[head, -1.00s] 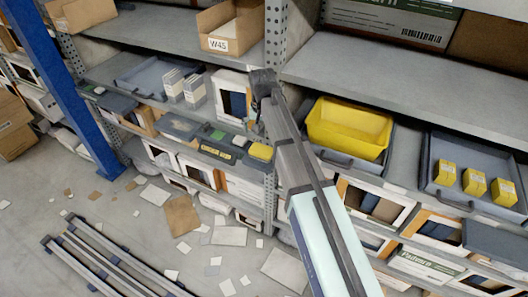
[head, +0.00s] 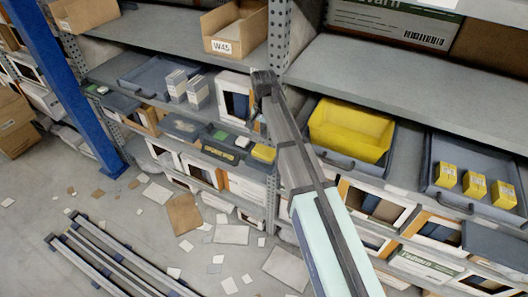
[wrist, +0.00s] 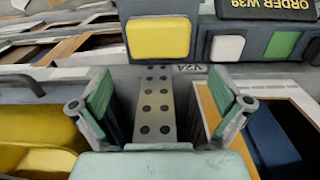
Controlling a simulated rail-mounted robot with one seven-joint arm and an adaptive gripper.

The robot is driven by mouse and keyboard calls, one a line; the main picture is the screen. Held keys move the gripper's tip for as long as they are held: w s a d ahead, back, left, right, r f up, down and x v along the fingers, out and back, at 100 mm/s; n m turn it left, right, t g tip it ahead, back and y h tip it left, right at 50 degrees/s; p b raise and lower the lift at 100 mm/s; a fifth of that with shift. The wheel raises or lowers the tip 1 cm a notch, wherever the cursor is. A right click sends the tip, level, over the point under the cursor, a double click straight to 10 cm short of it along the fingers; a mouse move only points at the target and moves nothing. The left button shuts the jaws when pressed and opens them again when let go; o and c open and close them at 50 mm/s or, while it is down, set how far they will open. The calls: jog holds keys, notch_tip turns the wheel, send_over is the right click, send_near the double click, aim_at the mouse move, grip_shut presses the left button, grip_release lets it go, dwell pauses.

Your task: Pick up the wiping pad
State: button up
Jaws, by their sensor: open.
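A yellow pad (head: 263,153), which looks like the wiping pad, lies at the right end of a dark tray on the middle shelf, left of the perforated upright. It also shows in the wrist view (wrist: 160,38), beyond my fingertips and apart from them. A white block (wrist: 228,48) and a green pad (wrist: 282,44) lie beside it; the green one also shows in the head view (head: 220,135). My gripper (wrist: 163,110) is open and empty, its two fingers spread. In the head view my gripper (head: 262,98) is in front of the upright, above the yellow pad.
The perforated upright (wrist: 155,105) shows between my fingers in the wrist view. A yellow bin (head: 350,130) stands right of my arm. A tray with small yellow boxes (head: 474,184) is farther right. The upper shelf (head: 400,85) has clear space.

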aim_at(264, 150)
jog(key=shift+s+f+p, duration=0.1)
jog(key=shift+f+p, duration=1.4)
jog(key=shift+f, duration=2.95)
jog(key=c, duration=0.8)
